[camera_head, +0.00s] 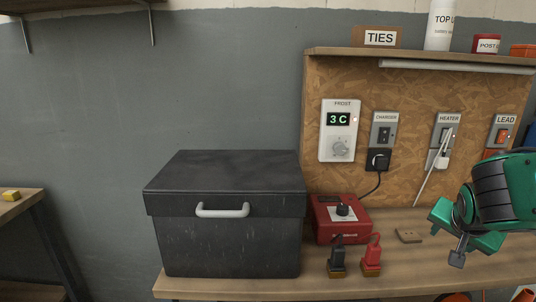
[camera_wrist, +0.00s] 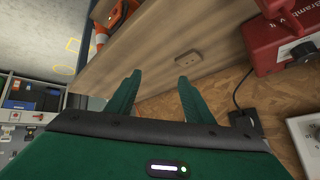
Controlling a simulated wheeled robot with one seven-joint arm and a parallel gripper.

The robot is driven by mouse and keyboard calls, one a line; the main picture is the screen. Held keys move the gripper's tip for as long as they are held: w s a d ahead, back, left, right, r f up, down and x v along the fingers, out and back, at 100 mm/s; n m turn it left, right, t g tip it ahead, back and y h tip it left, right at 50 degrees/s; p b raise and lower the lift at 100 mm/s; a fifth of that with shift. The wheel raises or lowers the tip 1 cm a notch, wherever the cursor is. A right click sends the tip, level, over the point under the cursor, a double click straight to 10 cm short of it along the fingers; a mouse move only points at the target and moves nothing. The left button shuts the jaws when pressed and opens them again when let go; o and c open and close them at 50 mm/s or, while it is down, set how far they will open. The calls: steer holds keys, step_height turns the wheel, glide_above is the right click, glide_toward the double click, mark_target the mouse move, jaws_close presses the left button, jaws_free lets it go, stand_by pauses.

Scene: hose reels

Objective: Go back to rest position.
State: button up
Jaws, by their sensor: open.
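My gripper (camera_head: 463,232) is at the right of the head view, above the right part of the wooden workbench (camera_head: 408,282). In the wrist view its two green fingers (camera_wrist: 158,84) stand well apart with nothing between them. The bench top shows beyond the fingers. A small flat wooden piece (camera_head: 409,235) lies on the bench to the left of my gripper, apart from it. It also shows in the wrist view (camera_wrist: 187,58), beyond the fingers.
A black lidded box (camera_head: 228,248) stands at the bench's left. Right of it are a red charger box (camera_head: 326,232) and two clamps, black (camera_head: 337,256) and red (camera_head: 372,254). A chipboard panel (camera_head: 400,90) behind carries a thermostat (camera_head: 339,130) and switches. A shelf (camera_head: 345,51) overhangs.

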steer(key=s+a+f+n+g+y, duration=0.1)
steer(key=s+n+g+y, duration=0.1)
steer(key=s, duration=0.9)
steer(key=s+a+f+n+g+y, duration=0.1)
steer(key=s+g, duration=0.4)
steer(key=s, duration=0.6)
steer(key=shift+s+a+f+n+y, duration=0.2)
steer(key=shift+a+n+y, duration=0.3)
steer(key=shift+a+y, duration=0.25)
